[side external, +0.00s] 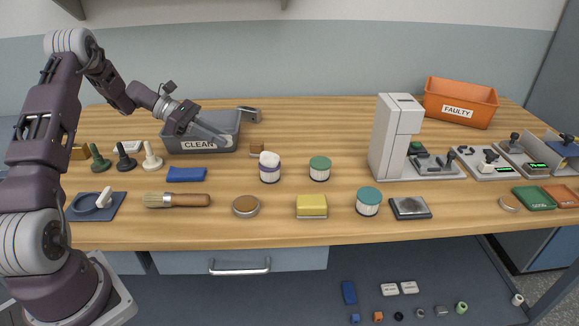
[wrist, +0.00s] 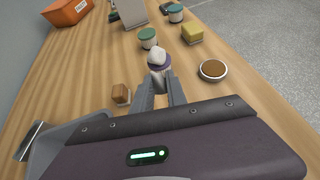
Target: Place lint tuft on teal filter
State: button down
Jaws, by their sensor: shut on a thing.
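A white lint tuft (side external: 269,157) sits on top of a filter with a purple band (side external: 270,170). In the wrist view, the tuft (wrist: 157,54) and the purple band (wrist: 159,65) show just beyond my fingertips. One teal filter (side external: 320,168) stands right of the purple one; another teal filter (side external: 369,201) stands nearer the front. My gripper (side external: 229,144) is over the right part of the CLEAN bin, left of the purple filter and apart from it. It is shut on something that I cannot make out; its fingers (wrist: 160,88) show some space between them.
The grey CLEAN bin (side external: 204,145) lies under my gripper. A wooden block (side external: 256,148), a round brown-topped dish (side external: 246,206) and a yellow block (side external: 311,206) stand nearby. A tall pale machine (side external: 395,140) rises behind the front teal filter.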

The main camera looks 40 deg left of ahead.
jog(key=w+d+r, duration=0.3)
jog(key=w+d, duration=0.8)
jog(key=d, duration=0.4)
send_over(364, 194)
jog(key=shift+n+t, duration=0.3)
jog(key=shift+n, duration=0.1)
notch_tip(364, 194, down, 7)
jog(key=shift+f, duration=0.4)
jog(key=shift+f, duration=0.1)
jog(key=c, duration=1.3)
grip_release()
